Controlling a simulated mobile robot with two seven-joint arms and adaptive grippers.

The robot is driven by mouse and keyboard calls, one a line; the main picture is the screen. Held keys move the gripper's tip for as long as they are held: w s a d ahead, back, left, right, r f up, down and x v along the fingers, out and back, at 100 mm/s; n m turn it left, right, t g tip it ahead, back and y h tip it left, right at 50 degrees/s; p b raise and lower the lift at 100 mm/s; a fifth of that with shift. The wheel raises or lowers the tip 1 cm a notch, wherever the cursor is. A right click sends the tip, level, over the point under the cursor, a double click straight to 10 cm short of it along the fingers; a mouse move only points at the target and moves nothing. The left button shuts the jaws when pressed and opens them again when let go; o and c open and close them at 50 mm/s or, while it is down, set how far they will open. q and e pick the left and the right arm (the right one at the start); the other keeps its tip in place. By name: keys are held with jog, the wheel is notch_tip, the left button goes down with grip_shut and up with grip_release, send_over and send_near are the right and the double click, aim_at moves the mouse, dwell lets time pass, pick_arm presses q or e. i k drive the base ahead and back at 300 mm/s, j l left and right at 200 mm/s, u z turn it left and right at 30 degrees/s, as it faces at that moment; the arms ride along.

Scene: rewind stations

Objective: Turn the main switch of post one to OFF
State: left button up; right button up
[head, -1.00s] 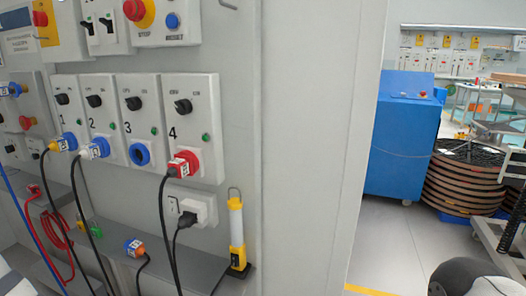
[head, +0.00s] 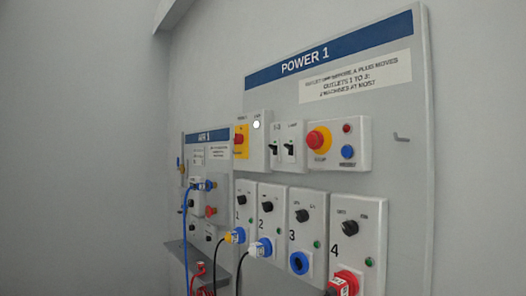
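The post one panel (head: 345,75) stands on the right under a blue header reading POWER 1. Its main switch (head: 239,141) is a red handle on a yellow plate, at the left of the upper row. The handle is small and partly side-on, so I cannot tell its position. A lamp (head: 256,125) beside it shows white. Neither of my grippers is in view.
Below are numbered outlets; the blue socket 3 (head: 299,263) is empty and a red plug (head: 343,283) is in 4. An air panel (head: 221,150) is further left.

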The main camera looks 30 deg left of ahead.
aim_at(238, 138)
jog(key=u, duration=1.25)
